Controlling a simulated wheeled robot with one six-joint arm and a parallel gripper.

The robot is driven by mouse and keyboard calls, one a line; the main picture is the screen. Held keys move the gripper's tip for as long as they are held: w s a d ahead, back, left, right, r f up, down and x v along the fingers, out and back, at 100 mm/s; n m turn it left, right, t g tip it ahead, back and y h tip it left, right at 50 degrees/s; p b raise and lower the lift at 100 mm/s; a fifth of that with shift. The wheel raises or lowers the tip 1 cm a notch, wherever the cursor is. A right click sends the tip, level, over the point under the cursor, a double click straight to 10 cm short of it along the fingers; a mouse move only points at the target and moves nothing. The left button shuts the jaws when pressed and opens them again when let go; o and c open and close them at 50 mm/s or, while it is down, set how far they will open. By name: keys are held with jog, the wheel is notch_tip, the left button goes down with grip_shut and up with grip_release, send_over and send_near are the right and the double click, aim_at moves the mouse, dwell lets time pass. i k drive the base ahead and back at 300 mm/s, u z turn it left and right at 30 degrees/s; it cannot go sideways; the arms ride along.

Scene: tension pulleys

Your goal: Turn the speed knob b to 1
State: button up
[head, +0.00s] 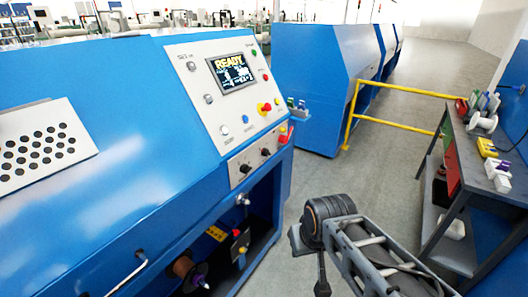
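Two small black knobs sit on a narrow silver strip (254,160) below the main control panel of the blue machine. The left black knob (245,168) is lower and nearer; the right black knob (265,152) is higher and farther. Their labels are too small to read, so I cannot tell which is speed knob b or where either points. My arm is at the lower middle right, apart from the panel. My gripper cannot be made out.
The control panel (205,110) has a screen (231,71) reading READY, several buttons and a red-yellow knob (264,108). A yellow rail (398,92) and a workbench (462,150) stand right. Grey floor (370,165) is clear between the machine and bench.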

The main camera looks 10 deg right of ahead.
aim_at(245, 169)
jog(key=k, duration=0.55)
jog(key=z, duration=0.2)
jog(key=i, duration=0.85)
jog(key=u, duration=0.55)
jog(key=i, duration=0.45)
jog(key=u, duration=0.35)
